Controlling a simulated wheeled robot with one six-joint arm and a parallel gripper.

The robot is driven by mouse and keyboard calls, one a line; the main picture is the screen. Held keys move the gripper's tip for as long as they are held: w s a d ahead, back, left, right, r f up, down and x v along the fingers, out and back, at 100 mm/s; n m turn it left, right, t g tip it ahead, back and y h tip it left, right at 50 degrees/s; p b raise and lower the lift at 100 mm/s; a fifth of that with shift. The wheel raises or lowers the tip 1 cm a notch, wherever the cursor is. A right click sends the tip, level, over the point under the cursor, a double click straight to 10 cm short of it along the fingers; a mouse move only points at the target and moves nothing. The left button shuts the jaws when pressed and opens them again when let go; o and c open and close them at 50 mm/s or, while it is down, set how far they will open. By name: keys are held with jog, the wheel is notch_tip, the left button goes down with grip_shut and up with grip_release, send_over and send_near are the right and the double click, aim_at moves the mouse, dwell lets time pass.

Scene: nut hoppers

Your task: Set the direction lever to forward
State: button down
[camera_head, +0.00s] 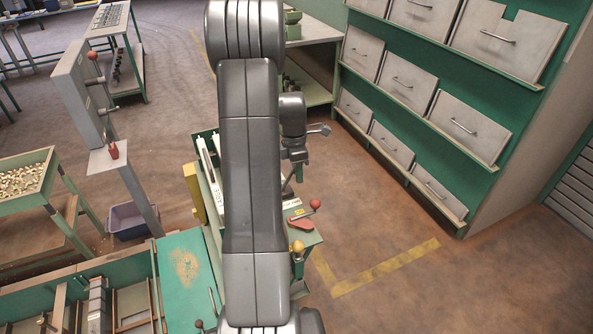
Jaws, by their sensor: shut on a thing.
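My gripper (296,170) is at the middle of the view, just right of my forearm, above a green machine (309,243). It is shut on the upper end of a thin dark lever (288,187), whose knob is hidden. The lever stands tilted on the machine's top. I cannot read a label that names it as the direction lever. A red-knobbed lever (315,204) with a red plate and a yellow-knobbed lever (298,246) stand nearer, apart from my gripper. My arm hides much of the machine.
A wall of grey hopper drawers (403,80) stands at the right. A grey post (84,90) with a red-knobbed lever, a tray of nuts (25,180) and a purple bin (130,220) are at the left. The floor at the right front is clear.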

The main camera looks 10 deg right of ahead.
jog(key=shift+f, duration=0.15)
jog(key=c, duration=1.1)
grip_release()
jog(key=r, duration=0.9)
jog(key=w+r+b, duration=0.1)
jog(key=r, duration=0.3)
jog(key=shift+a+r, duration=0.4)
jog(key=f, duration=0.9)
jog(key=s+f+p, duration=0.1)
jog(key=f, duration=0.3)
jog(key=shift+d+f, duration=0.25)
jog(key=shift+d, duration=0.05)
